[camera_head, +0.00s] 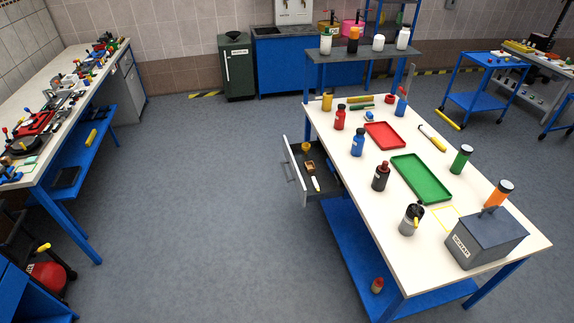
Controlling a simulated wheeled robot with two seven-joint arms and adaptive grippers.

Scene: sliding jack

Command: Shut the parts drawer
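The parts drawer (306,176) is pulled out from the left side of the white-topped workbench (376,215). Its grey front with a bar handle (288,160) faces left. A few small items, yellow, orange-brown and white, lie on its dark floor. The drawer stands below the bench top, and its right end is hidden under the bench. Neither of my grippers shows in the head view.
Bottles, a red tray (384,135), a green tray (421,177) and a grey box (486,238) stand on the bench. A blue lower shelf (355,250) lies beneath. The floor (205,200) left of the drawer is clear, up to a long cluttered bench (60,90).

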